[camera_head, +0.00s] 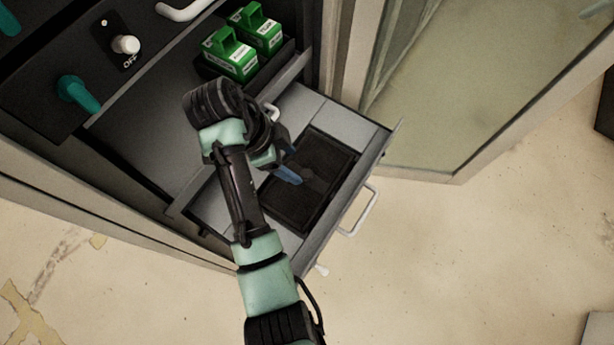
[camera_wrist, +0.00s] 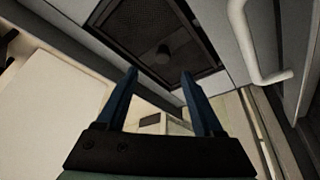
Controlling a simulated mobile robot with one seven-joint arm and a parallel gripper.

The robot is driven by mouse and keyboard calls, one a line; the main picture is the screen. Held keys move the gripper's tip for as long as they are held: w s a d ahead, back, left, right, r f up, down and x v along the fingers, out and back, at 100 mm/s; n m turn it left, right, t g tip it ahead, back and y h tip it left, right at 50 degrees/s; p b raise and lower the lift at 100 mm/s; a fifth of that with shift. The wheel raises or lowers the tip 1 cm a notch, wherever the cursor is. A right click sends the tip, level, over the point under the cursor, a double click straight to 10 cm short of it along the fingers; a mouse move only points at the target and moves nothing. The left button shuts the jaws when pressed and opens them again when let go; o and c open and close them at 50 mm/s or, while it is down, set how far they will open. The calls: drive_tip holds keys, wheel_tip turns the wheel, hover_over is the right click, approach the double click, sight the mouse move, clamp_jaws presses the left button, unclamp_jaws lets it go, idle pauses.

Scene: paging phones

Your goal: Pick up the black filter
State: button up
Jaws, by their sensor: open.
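The black filter (camera_head: 326,168) is a flat dark rectangle lying in the pulled-out drawer (camera_head: 362,165). In the wrist view the filter (camera_wrist: 140,28) shows at the top, with a fine mesh face and a small dark knob at its middle. My gripper (camera_head: 291,164) is above the filter in the head view, its blue fingers over the filter's left and middle part. In the wrist view my gripper (camera_wrist: 158,74) has its two fingers spread apart with nothing between them, and their tips point toward the filter. My arm and gripper hide part of the filter's left side.
A white drawer handle (camera_head: 358,210) sticks out at the front. Two green boxes with handles (camera_head: 232,55) stand in the upper drawer behind. A teal lever (camera_head: 77,92) and a white knob (camera_head: 126,44) are on the panel at left. An open glass door (camera_head: 440,90) stands at right.

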sight(307, 173)
drive_tip(key=x, duration=0.7)
drive_tip(key=shift+w+f, duration=0.25)
clamp_jaws()
